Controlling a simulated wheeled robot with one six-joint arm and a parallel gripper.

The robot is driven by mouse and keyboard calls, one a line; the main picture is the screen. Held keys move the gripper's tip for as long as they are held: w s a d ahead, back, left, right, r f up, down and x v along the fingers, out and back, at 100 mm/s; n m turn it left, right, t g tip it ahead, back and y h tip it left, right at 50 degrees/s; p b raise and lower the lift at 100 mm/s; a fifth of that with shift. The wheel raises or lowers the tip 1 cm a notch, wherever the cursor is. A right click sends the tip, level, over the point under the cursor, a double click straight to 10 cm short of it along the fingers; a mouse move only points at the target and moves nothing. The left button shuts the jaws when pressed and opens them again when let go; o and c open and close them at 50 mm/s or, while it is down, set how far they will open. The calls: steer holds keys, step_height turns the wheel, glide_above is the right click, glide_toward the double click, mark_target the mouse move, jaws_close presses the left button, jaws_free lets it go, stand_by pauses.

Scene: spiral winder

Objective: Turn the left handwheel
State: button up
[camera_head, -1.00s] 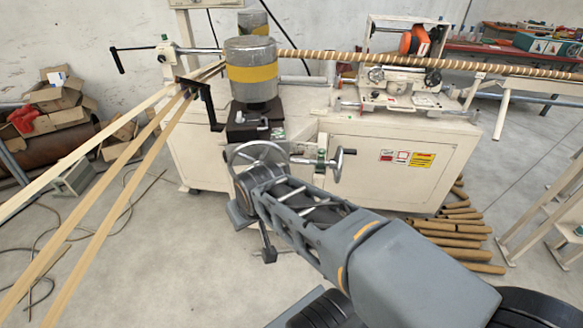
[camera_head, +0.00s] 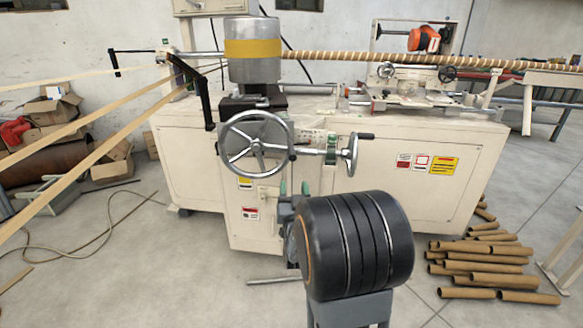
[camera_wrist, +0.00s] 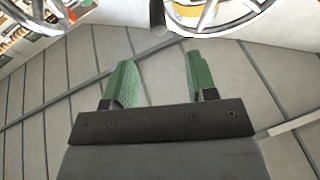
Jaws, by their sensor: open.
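The left handwheel (camera_head: 257,145) is a large silver spoked wheel on the front of the cream machine, with a dark handle (camera_head: 292,153) at its right rim. My gripper (camera_head: 293,188) shows two green fingertips just below and right of the wheel, apart from it in the picture. In the wrist view my gripper (camera_wrist: 160,80) is open, with nothing between its green fingers. Parts of two silver wheels cross the top edge there, beyond the fingertips. I cannot tell how near the fingers are to the left handwheel. My forearm hides the lower part of the gripper.
A smaller handwheel (camera_head: 352,153) with a dark handle sits close to the right. A black crank (camera_head: 205,105) hangs at upper left, where paper strips (camera_head: 90,125) run in. Cardboard tubes (camera_head: 490,265) lie on the floor at right. The floor at left front is mostly clear.

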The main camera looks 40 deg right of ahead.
mark_target(291, 147)
steer(key=x, duration=1.3)
steer(key=shift+d+r+b, duration=0.2)
steer(key=shift+d+b, duration=0.05)
steer(key=shift+b, duration=0.1)
jaws_close()
